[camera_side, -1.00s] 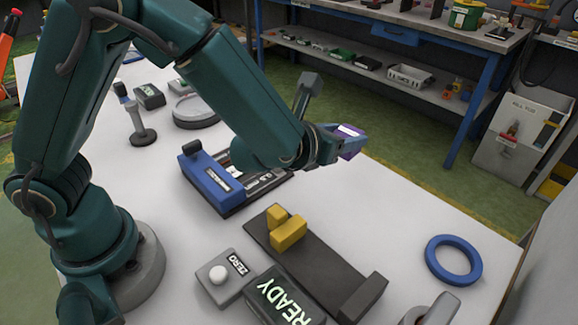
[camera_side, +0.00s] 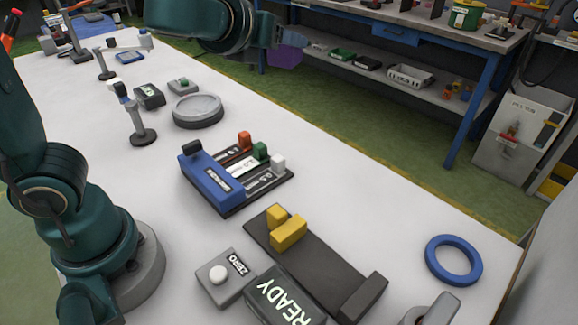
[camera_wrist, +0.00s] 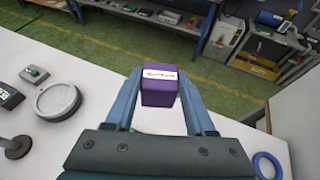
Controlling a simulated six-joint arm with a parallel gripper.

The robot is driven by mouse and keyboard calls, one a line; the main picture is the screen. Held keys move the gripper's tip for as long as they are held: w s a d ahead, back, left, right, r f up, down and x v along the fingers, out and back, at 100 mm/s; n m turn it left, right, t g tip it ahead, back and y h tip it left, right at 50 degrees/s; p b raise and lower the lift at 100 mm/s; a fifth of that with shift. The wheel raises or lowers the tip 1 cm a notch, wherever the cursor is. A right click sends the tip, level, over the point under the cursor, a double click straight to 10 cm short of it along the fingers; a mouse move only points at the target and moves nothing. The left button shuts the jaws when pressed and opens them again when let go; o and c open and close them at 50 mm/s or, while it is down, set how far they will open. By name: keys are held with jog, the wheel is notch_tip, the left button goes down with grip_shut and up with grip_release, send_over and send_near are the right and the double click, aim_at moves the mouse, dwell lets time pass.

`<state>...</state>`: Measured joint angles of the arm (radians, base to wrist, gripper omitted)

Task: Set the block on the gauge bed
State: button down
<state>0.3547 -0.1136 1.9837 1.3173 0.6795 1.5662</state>
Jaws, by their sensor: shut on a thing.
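A purple block (camera_wrist: 159,88) with a white label is held between the two fingers of my gripper (camera_wrist: 160,95) in the wrist view. In the side view the block (camera_side: 286,56) shows as a dark purple shape below my gripper (camera_side: 285,42), high above the far edge of the table. The gauge bed (camera_side: 315,268) is a dark flat bar on the table. It has yellow pieces (camera_side: 289,232) at one end and a raised dark end block (camera_side: 362,296) at the other. Its middle is bare. My gripper is well away from it.
A blue device with coloured knobs (camera_side: 217,183) stands behind the bed. A ZERO button box (camera_side: 226,276) and a READY display (camera_side: 285,298) stand in front of it. A blue ring (camera_side: 453,260) lies to the right. A round grey turntable (camera_side: 198,110) stands farther back.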

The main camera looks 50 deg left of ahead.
jog(key=shift+s+a+f+m+h, duration=1.1)
jog(key=shift+s+a, duration=0.4)
jog(key=shift+s, duration=1.5)
jog(key=w+d+m+g+h, duration=0.1)
jog(key=w+d+m+h, duration=0.4)
jog(key=d+m+h, duration=0.5)
jog(key=m+g+h, duration=0.5)
jog(key=m+g, duration=1)
jog(key=g, duration=0.2)
send_over(327, 270)
notch_tip(327, 270, down, 16)
jog(key=shift+f, duration=2)
